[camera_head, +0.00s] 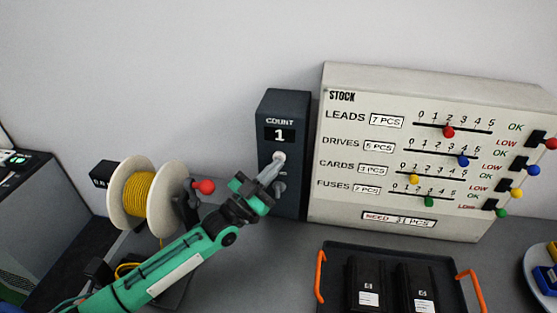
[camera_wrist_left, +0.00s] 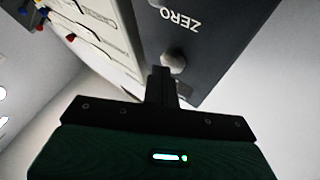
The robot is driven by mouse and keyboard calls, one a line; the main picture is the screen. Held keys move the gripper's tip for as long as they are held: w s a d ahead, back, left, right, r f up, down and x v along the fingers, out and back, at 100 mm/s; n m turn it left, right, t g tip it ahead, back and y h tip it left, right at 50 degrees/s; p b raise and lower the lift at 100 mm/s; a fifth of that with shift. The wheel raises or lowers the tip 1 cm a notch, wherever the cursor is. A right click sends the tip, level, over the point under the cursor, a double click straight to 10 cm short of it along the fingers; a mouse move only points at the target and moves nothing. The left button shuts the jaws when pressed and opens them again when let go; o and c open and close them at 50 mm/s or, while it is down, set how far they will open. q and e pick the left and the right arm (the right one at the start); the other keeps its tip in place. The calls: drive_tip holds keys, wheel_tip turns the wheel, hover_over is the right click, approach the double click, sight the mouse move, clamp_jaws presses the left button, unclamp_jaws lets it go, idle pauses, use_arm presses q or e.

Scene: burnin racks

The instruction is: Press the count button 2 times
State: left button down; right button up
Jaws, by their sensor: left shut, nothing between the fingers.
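A dark count box (camera_head: 268,105) stands against the wall, with its display (camera_head: 280,135) reading 1. A pale round count button (camera_head: 279,157) is on its front below the display, and a grey knob (camera_head: 279,188) sits lower down. My left gripper (camera_head: 272,172) is shut and empty, its fingertips close to the count button. In the left wrist view a round button (camera_wrist_left: 173,62) shows just beyond the shut fingertips (camera_wrist_left: 163,78), near the upside-down ZERO label (camera_wrist_left: 181,18). I cannot tell whether the tips touch it. My right gripper is not in view.
A stock board (camera_head: 400,75) with coloured sliders stands right of the count box. A cable spool (camera_head: 125,205) with a red-knobbed crank (camera_head: 203,187) is on the left. A black tray (camera_head: 385,251) with orange handles holds dark packs in front of the board.

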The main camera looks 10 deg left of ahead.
use_arm(q)
drive_tip(key=shift+w, duration=0.2)
drive_tip(key=shift+s, duration=0.1)
idle(0.4)
drive_tip(key=shift+s+p, duration=0.35)
drive_tip(key=shift+s, duration=0.45)
drive_tip(key=s+p, duration=0.2)
drive_tip(key=s, duration=0.3)
idle(0.8)
